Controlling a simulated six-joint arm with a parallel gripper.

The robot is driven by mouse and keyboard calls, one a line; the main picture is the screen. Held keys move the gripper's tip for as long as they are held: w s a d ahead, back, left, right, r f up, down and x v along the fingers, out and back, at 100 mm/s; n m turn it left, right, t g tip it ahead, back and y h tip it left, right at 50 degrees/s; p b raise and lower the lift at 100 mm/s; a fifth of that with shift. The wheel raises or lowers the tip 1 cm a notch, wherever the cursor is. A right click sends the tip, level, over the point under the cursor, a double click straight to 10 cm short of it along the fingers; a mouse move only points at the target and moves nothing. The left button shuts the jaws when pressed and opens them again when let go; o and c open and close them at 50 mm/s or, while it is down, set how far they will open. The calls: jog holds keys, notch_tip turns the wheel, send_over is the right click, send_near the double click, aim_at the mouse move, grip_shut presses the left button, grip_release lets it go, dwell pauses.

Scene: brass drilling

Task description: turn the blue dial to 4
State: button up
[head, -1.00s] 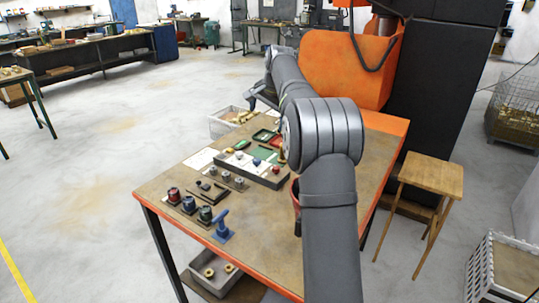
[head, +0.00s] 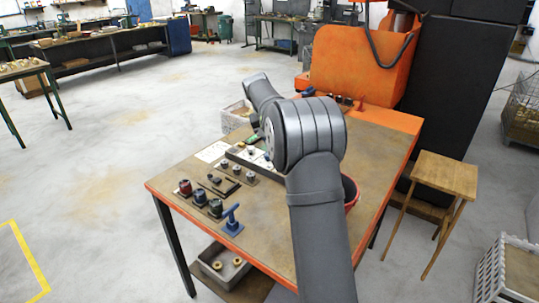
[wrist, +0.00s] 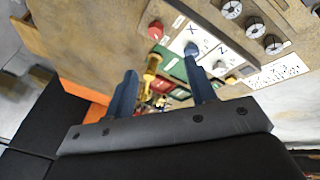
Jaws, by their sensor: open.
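In the head view three round dials stand at the table's front left: a red one (head: 185,188), a dark one (head: 200,197) that may be the blue dial, and a green one (head: 215,207). Their numbers are too small to read. A blue T-shaped handle (head: 232,221) stands beside them. My gripper (wrist: 163,82) shows in the wrist view, its two blue fingers apart with nothing clearly held between them. It hangs over the panel area, where a blue knob (wrist: 191,49) sits near an X mark. My arm hides the gripper in the head view.
In the wrist view a red knob (wrist: 155,30), a brass-coloured piece (wrist: 153,67) and several grey round fittings (wrist: 254,28) lie around the fingers. A red container (head: 351,193) stands by my arm. The table's near right surface (head: 375,165) is bare.

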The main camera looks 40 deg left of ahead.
jog(key=s+a+f+n+t, duration=0.4)
jog(key=s+n, duration=0.1)
jog(key=n, duration=0.9)
jog(key=s+a+f+n+t, duration=0.4)
jog(key=s+n+t, duration=0.1)
jog(key=n, duration=0.8)
jog(key=x, duration=1.7)
jog(key=shift+a+f, duration=0.15)
jog(key=shift+f, duration=0.2)
jog(key=c, duration=1)
